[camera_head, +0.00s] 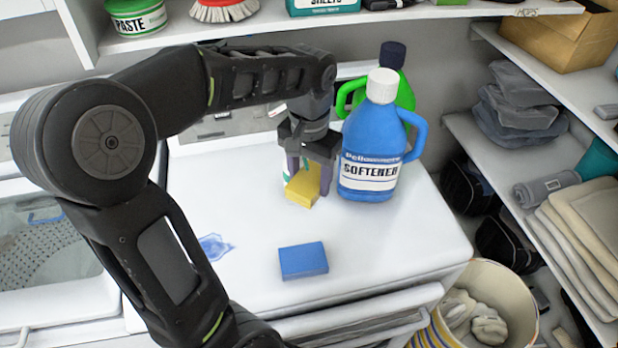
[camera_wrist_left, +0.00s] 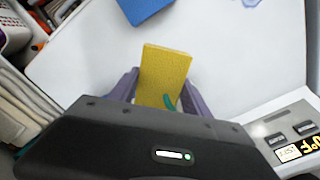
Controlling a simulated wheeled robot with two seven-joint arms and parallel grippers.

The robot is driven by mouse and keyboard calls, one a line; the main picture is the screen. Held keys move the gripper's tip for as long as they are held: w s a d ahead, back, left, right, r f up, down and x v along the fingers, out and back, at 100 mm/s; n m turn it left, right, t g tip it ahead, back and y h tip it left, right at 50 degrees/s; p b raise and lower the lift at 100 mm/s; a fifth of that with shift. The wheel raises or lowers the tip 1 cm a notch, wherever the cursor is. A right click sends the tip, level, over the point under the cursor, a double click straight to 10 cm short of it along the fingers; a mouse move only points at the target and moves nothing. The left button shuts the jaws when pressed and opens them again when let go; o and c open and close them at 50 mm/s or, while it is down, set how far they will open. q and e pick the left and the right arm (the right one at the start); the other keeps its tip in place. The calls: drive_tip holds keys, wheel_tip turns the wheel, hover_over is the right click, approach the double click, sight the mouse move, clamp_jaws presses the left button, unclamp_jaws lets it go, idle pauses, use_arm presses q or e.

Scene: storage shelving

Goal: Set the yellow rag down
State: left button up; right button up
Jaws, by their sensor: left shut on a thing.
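The yellow rag (camera_head: 301,189) looks like a flat yellow block and is between the fingers of my left gripper (camera_head: 309,182), over the white machine top (camera_head: 360,250). In the left wrist view the yellow rag (camera_wrist_left: 162,72) stands out past the two purple-grey fingers of the left gripper (camera_wrist_left: 160,90), which are shut on it. The rag's lower end is close to the white top; I cannot tell whether it touches. My right gripper is not in view.
A blue softener bottle (camera_head: 367,145) stands just right of the gripper, with a green bottle (camera_head: 405,92) behind it. A blue block (camera_head: 303,261) lies in front, and a blue spill (camera_head: 214,246) is to its left. The top's front right is clear.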

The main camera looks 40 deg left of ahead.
sight(309, 177)
use_arm(q)
drive_tip(key=shift+w+a+f+b, duration=0.2)
drive_tip(key=shift+f+b, duration=0.5)
drive_tip(key=shift+f, duration=0.1)
drive_tip(key=shift+s+d, duration=0.1)
drive_tip(key=shift+c, duration=0.7)
drive_tip(key=o, duration=1.5)
drive_tip(key=shift+c, duration=0.2)
drive_tip(key=shift+r, duration=0.1)
drive_tip(key=shift+r+p, duration=0.3)
drive_tip(key=shift+p, duration=0.05)
wheel_tip(309, 177, up, 2)
drive_tip(key=shift+r+p, duration=0.15)
drive_tip(key=shift+p, duration=0.75)
drive_tip(key=shift+r, duration=2.25)
